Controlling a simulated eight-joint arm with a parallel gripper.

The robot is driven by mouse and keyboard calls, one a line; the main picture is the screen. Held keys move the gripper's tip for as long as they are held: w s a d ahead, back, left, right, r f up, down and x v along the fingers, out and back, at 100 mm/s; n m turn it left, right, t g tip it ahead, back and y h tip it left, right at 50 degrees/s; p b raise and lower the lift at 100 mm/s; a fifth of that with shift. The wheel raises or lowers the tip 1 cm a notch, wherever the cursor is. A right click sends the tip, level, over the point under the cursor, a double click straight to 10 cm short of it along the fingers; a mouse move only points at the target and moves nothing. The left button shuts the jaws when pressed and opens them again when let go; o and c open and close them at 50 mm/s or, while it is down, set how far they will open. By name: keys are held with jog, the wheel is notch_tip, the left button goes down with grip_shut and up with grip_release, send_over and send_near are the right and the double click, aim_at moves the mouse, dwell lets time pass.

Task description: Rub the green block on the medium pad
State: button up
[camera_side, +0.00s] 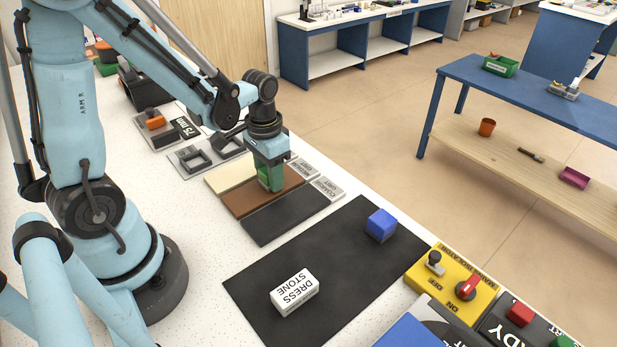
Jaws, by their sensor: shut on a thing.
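My gripper (269,165) points down and is shut on a green block (270,180). The fingers hide part of the block. The block is over the far right part of the brown pad (246,201), near the grit label plates. The brown pad is the middle one of three pads side by side, and I take it as the medium pad. The block's lower edge appears at or very near the pad surface; I cannot tell for sure whether they touch.
A cream pad (226,178) and a dark coarse pad (287,217) flank the brown one. Grey fixtures (195,157) lie behind. In front, a black mat (335,250) holds a blue block (381,225) and a white dress stone (295,292). A yellow switch box (450,284) stands at right.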

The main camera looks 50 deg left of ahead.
aim_at(245, 198)
jog(key=shift+w, duration=1.35)
jog(key=shift+s, duration=4.5)
jog(key=shift+w, duration=4.5)
jog(key=shift+s, duration=1.15)
jog(key=shift+r, duration=0.1)
jog(key=shift+r, duration=3.4)
jog(key=shift+d, duration=0.1)
